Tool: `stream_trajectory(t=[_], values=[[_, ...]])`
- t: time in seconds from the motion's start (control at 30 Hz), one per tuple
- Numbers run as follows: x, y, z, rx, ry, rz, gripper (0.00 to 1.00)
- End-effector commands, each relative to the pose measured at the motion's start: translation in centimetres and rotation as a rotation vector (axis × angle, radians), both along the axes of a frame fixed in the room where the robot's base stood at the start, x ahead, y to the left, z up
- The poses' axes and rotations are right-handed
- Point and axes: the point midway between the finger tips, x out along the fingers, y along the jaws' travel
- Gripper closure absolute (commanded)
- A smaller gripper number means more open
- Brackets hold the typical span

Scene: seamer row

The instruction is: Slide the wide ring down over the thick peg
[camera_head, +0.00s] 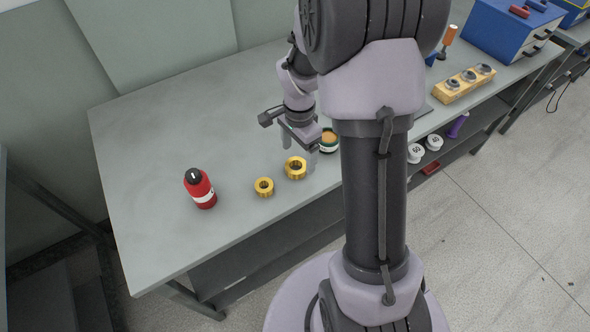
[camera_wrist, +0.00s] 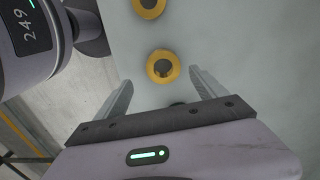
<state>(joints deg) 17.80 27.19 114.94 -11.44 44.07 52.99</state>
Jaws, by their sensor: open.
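Two gold rings lie flat on the grey bench in the head view. The larger one, seemingly the wide ring (camera_head: 295,167), is right below my gripper (camera_head: 298,151); the smaller ring (camera_head: 264,186) is left of it and nearer the front edge. In the wrist view, my open gripper (camera_wrist: 161,78) has its fingers apart, with the nearer gold ring (camera_wrist: 162,61) appearing between the fingertips and not gripped. The other ring (camera_wrist: 149,8) is cut off at the top. I cannot make out a thick peg; my arm hides part of the bench.
A red bottle (camera_head: 200,188) stands left of the rings. A green-labelled jar (camera_head: 328,142) is close to the right of my gripper. A wooden block (camera_head: 451,93) holding grey round parts and a blue toolbox (camera_head: 500,32) stand farther right.

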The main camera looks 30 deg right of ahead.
Motion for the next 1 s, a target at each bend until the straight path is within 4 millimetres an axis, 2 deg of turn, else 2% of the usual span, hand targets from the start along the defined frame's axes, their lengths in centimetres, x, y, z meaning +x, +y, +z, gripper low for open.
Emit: stream_trajectory(t=[0.13,0.3,0.5,0.57,0.87,0.9,1.0], values=[[0.2,0.1,-1.9,0.0,0.0,0.002,0.19],[0.4,0.2,-5.3,0.001,0.001,0.001,0.19],[0.5,0.2,-5.2,0.0,-0.001,0.0,0.19],[0.5,0.2,-5.2,0.0,-0.001,0.001,0.29],[0.5,0.2,-5.2,0.0,-0.001,0.001,0.88],[0.5,0.2,-5.1,0.0,-0.001,0.001,0.92],[0.5,0.2,-5.1,0.0,-0.001,0.001,0.92]])
